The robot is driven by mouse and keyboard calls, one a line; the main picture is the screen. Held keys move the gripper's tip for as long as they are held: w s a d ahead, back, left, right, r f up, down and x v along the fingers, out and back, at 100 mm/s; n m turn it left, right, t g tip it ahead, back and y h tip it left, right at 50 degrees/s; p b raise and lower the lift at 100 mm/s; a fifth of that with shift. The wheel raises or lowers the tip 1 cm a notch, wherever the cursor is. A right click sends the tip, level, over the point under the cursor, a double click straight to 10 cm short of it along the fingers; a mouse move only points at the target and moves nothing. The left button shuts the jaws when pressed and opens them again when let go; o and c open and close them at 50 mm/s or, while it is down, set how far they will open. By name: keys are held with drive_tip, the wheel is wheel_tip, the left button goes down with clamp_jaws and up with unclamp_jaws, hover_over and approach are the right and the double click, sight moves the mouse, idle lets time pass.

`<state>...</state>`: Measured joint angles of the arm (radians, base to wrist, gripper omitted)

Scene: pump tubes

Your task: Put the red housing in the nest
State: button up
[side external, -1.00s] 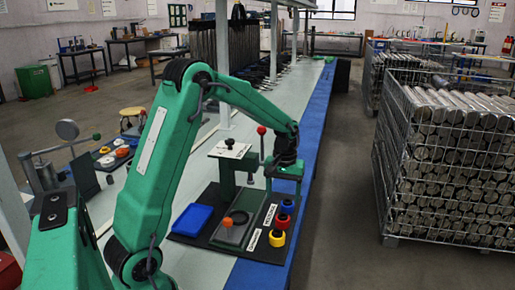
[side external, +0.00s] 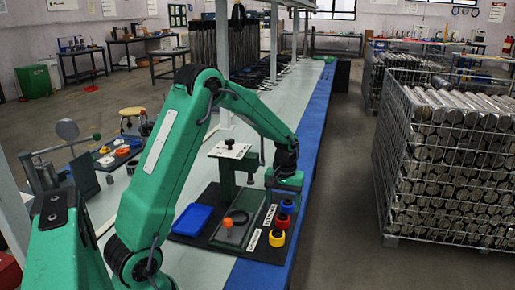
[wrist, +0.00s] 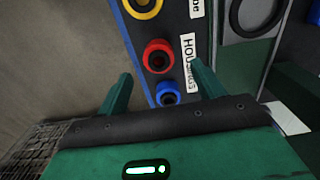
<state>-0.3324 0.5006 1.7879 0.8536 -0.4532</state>
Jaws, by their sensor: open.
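The red housing (wrist: 158,56) stands on the dark board, between the yellow housing (wrist: 143,6) and the blue housing (wrist: 168,94) in the wrist view. It shows also in the side view (side external: 282,221). My gripper (wrist: 161,68) is open and empty, its two fingers apart on either side of the red and blue housings in the picture. In the side view my gripper (side external: 284,186) hangs above the blue end of the row. A dark ring on a grey block (side external: 238,216) may be the nest; it shows partly in the wrist view (wrist: 254,14).
A green press with a white top plate (side external: 229,150) rises behind. The blue table edge (side external: 312,150) is close on the right.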

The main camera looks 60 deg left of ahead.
sight(283, 215)
drive_tip(key=shift+w+f, duration=0.1)
drive_tip(key=shift+f, duration=2.1)
drive_tip(key=c, duration=1.1)
drive_tip(key=shift+r, duration=0.2)
drive_tip(key=shift+r, duration=0.6)
drive_tip(key=r, duration=0.1)
drive_tip(key=d+r, duration=0.1)
drive_tip(key=r, duration=0.1)
drive_tip(key=shift+r, duration=0.1)
drive_tip(key=d+r, duration=0.2)
drive_tip(key=d, duration=0.1)
drive_tip(key=s+d+r, duration=0.1)
drive_tip(key=d+r, duration=0.1)
drive_tip(key=d, duration=0.2)
drive_tip(key=s+d+r, duration=0.1)
drive_tip(key=d+r, duration=0.1)
drive_tip(key=d, duration=0.1)
drive_tip(key=shift+s+d+r, duration=0.15)
drive_tip(key=shift+s+d, duration=0.05)
drive_tip(key=shift+d, duration=0.05)
